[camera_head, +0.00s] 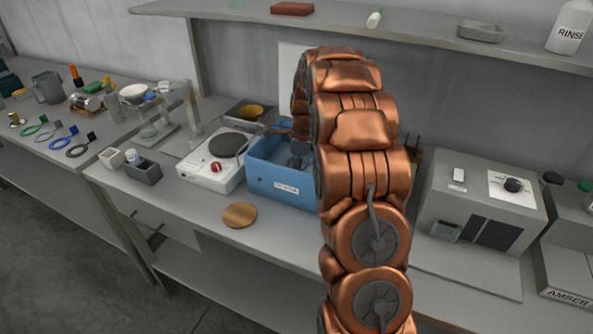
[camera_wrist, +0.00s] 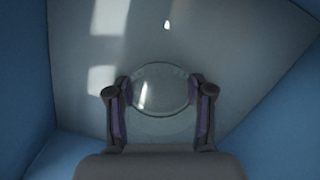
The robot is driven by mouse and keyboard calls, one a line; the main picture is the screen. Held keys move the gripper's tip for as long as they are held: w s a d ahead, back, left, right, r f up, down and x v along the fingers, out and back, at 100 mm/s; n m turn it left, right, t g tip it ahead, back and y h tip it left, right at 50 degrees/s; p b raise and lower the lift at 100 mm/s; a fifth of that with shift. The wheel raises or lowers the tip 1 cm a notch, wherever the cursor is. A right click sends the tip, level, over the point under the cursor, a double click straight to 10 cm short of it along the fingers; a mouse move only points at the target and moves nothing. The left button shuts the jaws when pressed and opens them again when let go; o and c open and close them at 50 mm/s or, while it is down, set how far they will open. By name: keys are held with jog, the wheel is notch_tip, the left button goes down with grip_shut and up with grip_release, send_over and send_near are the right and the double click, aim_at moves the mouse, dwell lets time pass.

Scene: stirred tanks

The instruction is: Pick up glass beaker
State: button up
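The glass beaker (camera_wrist: 160,92) is clear and shows in the wrist view by its round rim, inside the blue tub (camera_head: 283,181). My gripper (camera_wrist: 160,93) points into the tub, with one dark, purple-padded finger on each side of the beaker. The pads lie very close to the glass on both sides. I cannot tell whether they press on it.
Blue tub walls (camera_wrist: 25,90) rise close on both sides of the gripper. A white hotplate (camera_head: 212,165) stands left of the tub, and a cork disc (camera_head: 240,215) lies in front. A grey instrument (camera_head: 470,205) stands to the right. A shelf (camera_head: 430,36) runs above the bench.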

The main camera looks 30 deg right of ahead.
jog(key=c, duration=0.7)
jog(key=shift+r+b, duration=1.05)
jog(key=shift+r, duration=3.95)
